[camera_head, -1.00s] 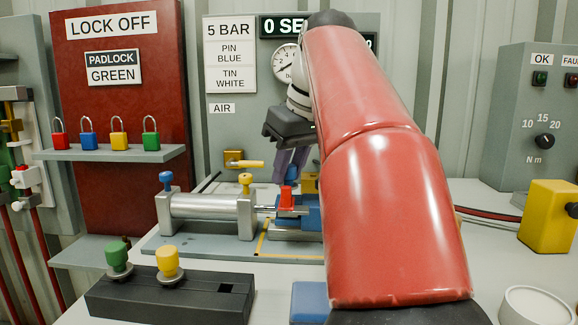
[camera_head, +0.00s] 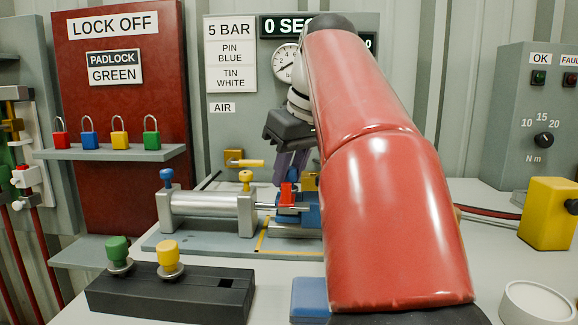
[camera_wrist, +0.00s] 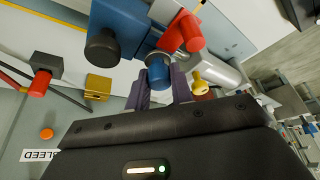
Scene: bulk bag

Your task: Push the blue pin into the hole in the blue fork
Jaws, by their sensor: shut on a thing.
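My gripper (camera_head: 289,168) is shut on the blue pin (camera_wrist: 158,72), which shows between its purple fingers in the wrist view (camera_wrist: 160,88). The fingers point down just behind the red piece (camera_head: 288,196) at the rod end of the silver cylinder (camera_head: 205,207). The blue block (camera_head: 312,214) beside it looks to be the fork; it also shows in the wrist view (camera_wrist: 122,25). The pin is at or just over this joint. The hole is hidden, and I cannot tell how deep the pin sits.
A black holder (camera_head: 165,298) with green and yellow knobbed pins and an empty square slot stands at front left. A yellow box (camera_head: 548,215) and a white round dish (camera_head: 530,305) are at right. My red arm hides the middle of the bench.

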